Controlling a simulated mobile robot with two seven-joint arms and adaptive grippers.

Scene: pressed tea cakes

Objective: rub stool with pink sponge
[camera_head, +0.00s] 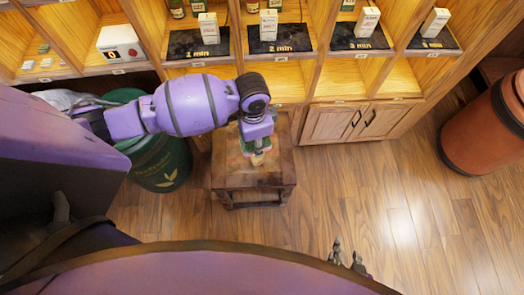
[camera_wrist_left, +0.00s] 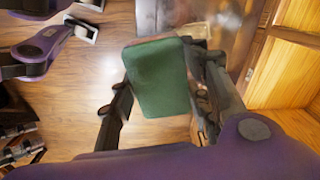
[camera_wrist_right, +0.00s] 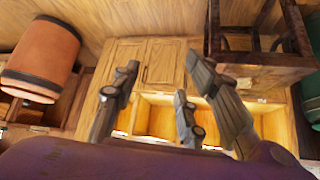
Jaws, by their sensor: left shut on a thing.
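The stool (camera_head: 225,176) is a square, dark brown wooden one in front of the shelves, with lighter patches on its top. My left gripper (camera_head: 257,146) is over its top and points down. It is shut on a block-shaped sponge, whose broad green face (camera_wrist_left: 158,78) shows in the left wrist view. I cannot tell whether the sponge touches the stool top. My right gripper (camera_head: 347,257) is open and empty, low and to the right of the stool. The stool's legs also show in the right wrist view (camera_wrist_right: 262,58).
A green bin (camera_head: 160,165) with a leaf mark stands close left of the stool. Wooden shelves (camera_head: 280,90) with boxes and bottles, and cabinet doors (camera_head: 350,122), stand behind it. An orange-brown barrel (camera_head: 480,132) is at the far right. The floor (camera_head: 370,195) right of the stool is clear.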

